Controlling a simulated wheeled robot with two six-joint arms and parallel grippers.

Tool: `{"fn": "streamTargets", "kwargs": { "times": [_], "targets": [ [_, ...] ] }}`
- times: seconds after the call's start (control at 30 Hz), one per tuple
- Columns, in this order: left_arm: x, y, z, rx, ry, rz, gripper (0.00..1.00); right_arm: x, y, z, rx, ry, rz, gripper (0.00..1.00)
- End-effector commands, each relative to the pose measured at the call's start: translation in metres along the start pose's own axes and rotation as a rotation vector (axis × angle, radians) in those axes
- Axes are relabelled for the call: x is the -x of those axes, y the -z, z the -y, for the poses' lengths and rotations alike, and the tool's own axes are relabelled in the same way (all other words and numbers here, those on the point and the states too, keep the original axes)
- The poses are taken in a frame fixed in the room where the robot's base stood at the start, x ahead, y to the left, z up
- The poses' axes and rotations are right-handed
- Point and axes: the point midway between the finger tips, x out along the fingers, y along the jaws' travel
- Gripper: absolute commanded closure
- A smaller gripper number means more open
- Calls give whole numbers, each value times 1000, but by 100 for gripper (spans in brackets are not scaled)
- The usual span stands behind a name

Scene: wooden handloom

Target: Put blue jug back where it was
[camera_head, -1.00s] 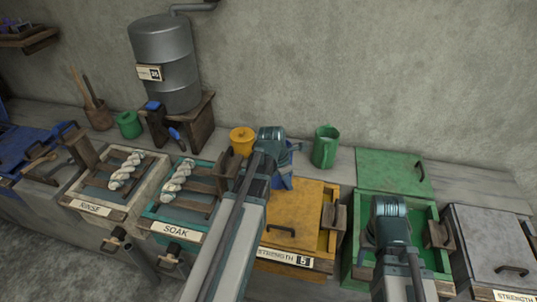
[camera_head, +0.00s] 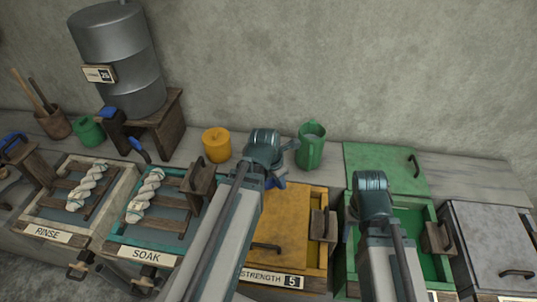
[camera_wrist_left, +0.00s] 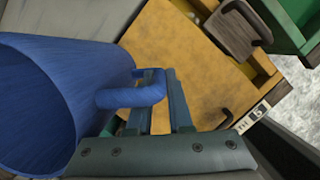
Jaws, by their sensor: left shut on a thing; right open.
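The blue jug (camera_wrist_left: 35,100) fills the left of the left wrist view, its mouth toward the lower left. My left gripper (camera_wrist_left: 152,95) is shut on its handle (camera_wrist_left: 130,97). In the head view my left gripper (camera_head: 264,150) is above the back of the yellow vat, between the yellow pot and the green jug. Only a bit of the blue jug (camera_head: 280,183) shows there, the rest hidden behind the gripper. It seems held above the bench; its base is not visible. My right gripper (camera_head: 371,188) is over the green vat, open and seemingly empty, its fingertips hidden.
The yellow vat (camera_head: 282,225) is lidded; the green vat (camera_head: 413,222) is open. Soak and rinse trays hold yarn skeins. A metal tank (camera_head: 118,62) stands at back left.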

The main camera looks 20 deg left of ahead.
Motion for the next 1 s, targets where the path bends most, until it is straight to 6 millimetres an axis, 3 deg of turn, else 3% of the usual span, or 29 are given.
{"fn": "streamTargets", "kwargs": {
  "times": [0.27, 0.7, 1.0],
  "targets": [
    [-9, -20, -26, 0, 0, 1, 100, -3, 0, 0, 0, 0, 0, 50],
    [-36, -80, -109, 0, 0, 1, 100, -13, 1, 1, 0, 0, 0, 50],
    [-39, -86, -118, -1, 0, 1, 100, -14, 1, 1, 0, 0, 0, 50]
  ]
}}
